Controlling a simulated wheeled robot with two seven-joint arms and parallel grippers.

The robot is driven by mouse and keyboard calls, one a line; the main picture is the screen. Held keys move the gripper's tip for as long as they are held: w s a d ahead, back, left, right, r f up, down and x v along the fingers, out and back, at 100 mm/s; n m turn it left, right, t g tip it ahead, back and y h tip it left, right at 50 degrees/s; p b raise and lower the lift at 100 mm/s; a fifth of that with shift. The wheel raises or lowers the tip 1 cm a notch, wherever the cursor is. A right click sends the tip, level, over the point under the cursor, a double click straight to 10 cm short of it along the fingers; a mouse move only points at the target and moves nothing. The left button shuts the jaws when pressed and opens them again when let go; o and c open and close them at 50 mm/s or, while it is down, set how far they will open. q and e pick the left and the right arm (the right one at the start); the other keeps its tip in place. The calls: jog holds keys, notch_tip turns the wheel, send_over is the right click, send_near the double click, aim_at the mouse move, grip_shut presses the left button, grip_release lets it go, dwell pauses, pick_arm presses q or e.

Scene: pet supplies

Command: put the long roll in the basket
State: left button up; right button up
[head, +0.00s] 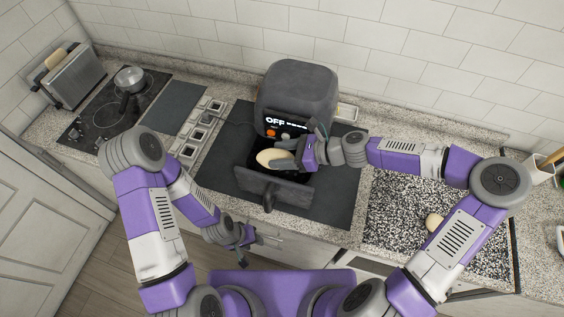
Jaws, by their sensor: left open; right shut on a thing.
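The long roll (268,158), pale tan, is in the jaws of my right gripper (297,155). It is over or inside the dark basket (272,187), which is pulled out from the front of the grey air fryer (296,92). I cannot tell whether the roll touches the basket floor. The gripper hides the roll's right end. My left gripper (260,241) is open and empty, in front of the counter's edge, lower than the basket.
Another pale bread piece (433,222) lies on the speckled board (385,208) at right, partly hidden by my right arm. The basket's handle (268,200) sticks out toward me. A cooktop with a pot (130,79) and a toaster (70,77) stand at left.

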notch_tip(320, 180, down, 4)
jog(key=shift+f, duration=0.2)
jog(key=o, duration=1.4)
jog(key=shift+c, duration=0.2)
jog(key=shift+r, duration=0.1)
jog(key=v, duration=1.2)
